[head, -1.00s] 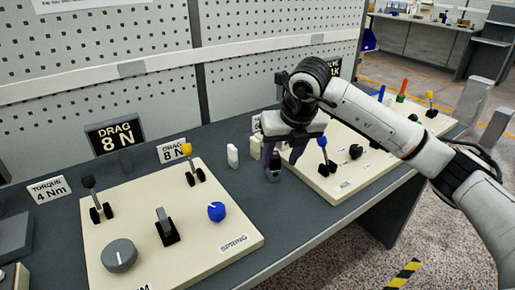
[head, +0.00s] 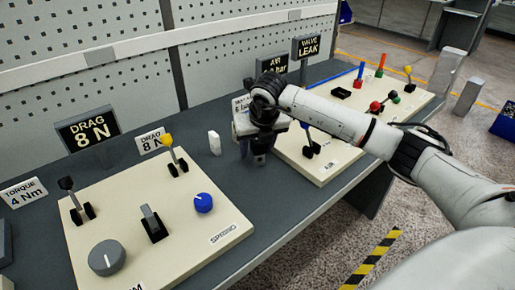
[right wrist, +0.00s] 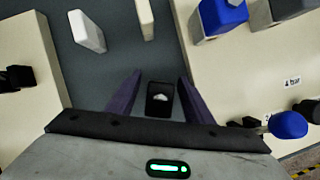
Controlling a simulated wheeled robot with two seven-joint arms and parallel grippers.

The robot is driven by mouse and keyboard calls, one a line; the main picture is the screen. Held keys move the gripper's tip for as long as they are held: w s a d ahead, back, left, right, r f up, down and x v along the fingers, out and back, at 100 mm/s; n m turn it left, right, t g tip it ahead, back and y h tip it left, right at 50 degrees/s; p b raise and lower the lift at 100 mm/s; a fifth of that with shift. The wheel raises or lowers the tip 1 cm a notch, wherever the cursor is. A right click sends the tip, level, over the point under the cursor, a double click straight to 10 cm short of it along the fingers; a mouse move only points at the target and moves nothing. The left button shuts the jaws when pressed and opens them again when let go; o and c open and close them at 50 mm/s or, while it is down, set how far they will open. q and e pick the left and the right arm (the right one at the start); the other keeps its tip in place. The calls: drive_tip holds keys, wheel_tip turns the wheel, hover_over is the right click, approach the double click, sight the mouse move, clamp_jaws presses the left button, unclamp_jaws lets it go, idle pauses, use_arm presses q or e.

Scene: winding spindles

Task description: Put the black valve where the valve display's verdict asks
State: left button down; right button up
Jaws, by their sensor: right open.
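The black valve (right wrist: 160,98) is a small dark block with a pale patch on top. In the right wrist view it stands on the grey bench between my right gripper's (right wrist: 160,90) two spread purple fingers, with gaps on both sides. In the head view the valve (head: 260,158) shows just below my right gripper (head: 260,143), whose fingers are hard to make out there. The valve display (head: 309,47) at the back reads "VALVE LEAK". My left gripper is not in view.
A white block (head: 214,142) stands on the bench left of the gripper. A cream panel (head: 85,250) with levers and knobs lies at left, another (head: 318,165) at right. A "DRAG 8 N" display (head: 87,132) stands at the back left.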

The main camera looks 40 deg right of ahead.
drive_tip(key=shift+w, duration=0.1)
clamp_jaws()
